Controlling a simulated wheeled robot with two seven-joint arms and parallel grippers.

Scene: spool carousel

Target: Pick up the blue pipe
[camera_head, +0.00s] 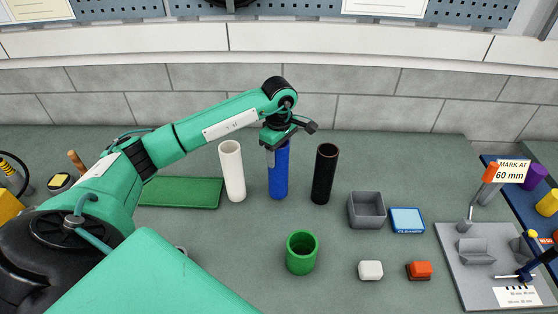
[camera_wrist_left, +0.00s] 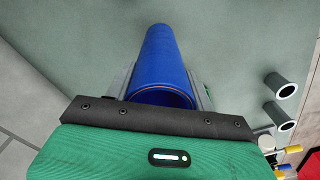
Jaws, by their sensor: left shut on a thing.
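The blue pipe (camera_head: 279,176) stands upright on the bench between a white pipe and a black pipe. My left gripper (camera_head: 279,146) is at its top end and shut on it. In the left wrist view the blue pipe (camera_wrist_left: 163,68) lies between the two fingers (camera_wrist_left: 161,90), with its open end towards the camera. The head view does not clearly show whether its bottom touches the bench. My right gripper is not in view.
The white pipe (camera_head: 232,170) stands close on the left and the black pipe (camera_head: 324,174) on the right. A green mat (camera_head: 180,193), green cup (camera_head: 301,253), grey box (camera_head: 367,211) and fixture plate (camera_head: 470,285) are also on the bench. The wall is behind.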

